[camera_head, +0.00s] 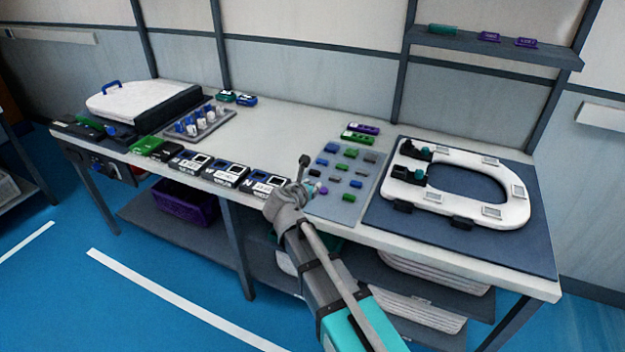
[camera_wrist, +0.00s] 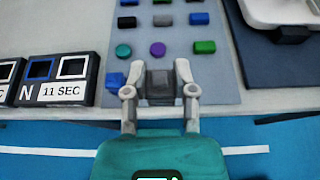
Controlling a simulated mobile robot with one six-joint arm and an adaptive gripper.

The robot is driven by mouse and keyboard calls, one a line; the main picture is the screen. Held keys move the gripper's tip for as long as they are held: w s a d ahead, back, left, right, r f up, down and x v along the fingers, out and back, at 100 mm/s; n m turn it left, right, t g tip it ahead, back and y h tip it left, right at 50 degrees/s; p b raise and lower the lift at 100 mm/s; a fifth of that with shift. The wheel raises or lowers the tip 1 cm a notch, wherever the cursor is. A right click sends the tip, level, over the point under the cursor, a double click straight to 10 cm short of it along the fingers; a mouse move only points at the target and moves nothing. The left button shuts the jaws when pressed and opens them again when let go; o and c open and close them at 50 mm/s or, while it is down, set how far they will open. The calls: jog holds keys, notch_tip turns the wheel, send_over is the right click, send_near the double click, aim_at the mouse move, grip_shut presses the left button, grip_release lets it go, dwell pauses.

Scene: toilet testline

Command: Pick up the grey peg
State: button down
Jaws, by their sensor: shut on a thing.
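The grey peg (camera_wrist: 160,85) is a small dark grey block. In the wrist view it sits between the two fingers of my gripper (camera_wrist: 158,72), which is shut on it. The peg is over the near edge of the grey peg board (camera_wrist: 228,60); I cannot tell whether it is clear of the surface. In the head view my gripper (camera_head: 303,188) is at the board's near left side, and the held peg is hidden there.
Close beside the fingers are a blue peg (camera_wrist: 115,80) and a green peg (camera_wrist: 205,76). A purple round peg (camera_wrist: 158,48) lies just beyond. Labelled black boxes (camera_wrist: 60,80) stand left. A white toilet seat (camera_head: 512,205) lies right on a dark mat (camera_head: 540,240).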

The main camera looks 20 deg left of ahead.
jog(key=d+p+v, duration=0.1)
jog(key=p+v, duration=0.3)
jog(key=v, duration=0.7)
jog(key=shift+w+d+r, duration=0.15)
jog(key=shift+d+r, duration=0.15)
jog(key=shift+d, duration=0.1)
